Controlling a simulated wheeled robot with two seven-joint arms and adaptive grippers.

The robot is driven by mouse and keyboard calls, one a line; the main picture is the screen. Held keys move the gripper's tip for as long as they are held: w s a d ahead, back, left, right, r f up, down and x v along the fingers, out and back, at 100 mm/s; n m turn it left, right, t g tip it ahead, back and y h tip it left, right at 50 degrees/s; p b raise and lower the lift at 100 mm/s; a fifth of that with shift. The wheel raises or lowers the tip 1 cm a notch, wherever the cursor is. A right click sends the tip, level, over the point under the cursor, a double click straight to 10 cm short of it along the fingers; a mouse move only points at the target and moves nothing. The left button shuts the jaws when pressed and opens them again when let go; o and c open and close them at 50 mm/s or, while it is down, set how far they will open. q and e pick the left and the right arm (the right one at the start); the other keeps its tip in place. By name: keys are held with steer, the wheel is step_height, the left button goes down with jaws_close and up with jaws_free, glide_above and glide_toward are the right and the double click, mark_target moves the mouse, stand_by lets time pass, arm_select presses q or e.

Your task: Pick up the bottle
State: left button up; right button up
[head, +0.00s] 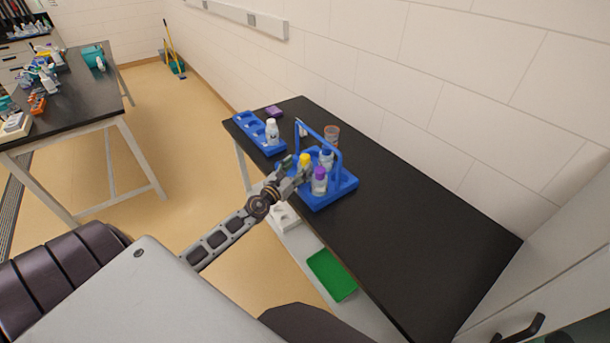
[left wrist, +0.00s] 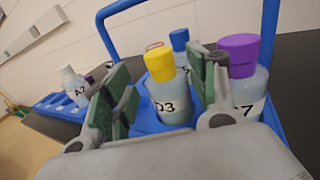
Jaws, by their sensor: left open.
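A blue carrier (head: 342,186) with a tall handle stands on the black table and holds several bottles. In it are a yellow-capped bottle (left wrist: 169,92) with a label ending in "3", a purple-capped bottle (left wrist: 244,84) and a blue-capped bottle (head: 326,157). My left gripper (head: 296,167) is at the carrier's near left side. In the left wrist view its green-padded fingers (left wrist: 164,98) are open, one on each side of the yellow-capped bottle. I cannot tell whether they touch it. A white-capped bottle (head: 272,130) stands in a blue rack. My right gripper is not in view.
The blue rack (head: 246,122) is at the table's far left end, with a purple item (head: 274,111) beside it. An amber cup (head: 332,133) stands behind the carrier. The carrier handle (left wrist: 270,30) rises close to my fingers. The black table (head: 420,230) is clear to the right.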

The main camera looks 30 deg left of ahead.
mark_target(302, 162)
arm_select(q)
steer(key=shift+w, duration=0.15)
steer(key=shift+w+d, duration=0.1)
steer(key=shift+w, duration=2.4)
steer(key=shift+r, duration=0.1)
jaws_close()
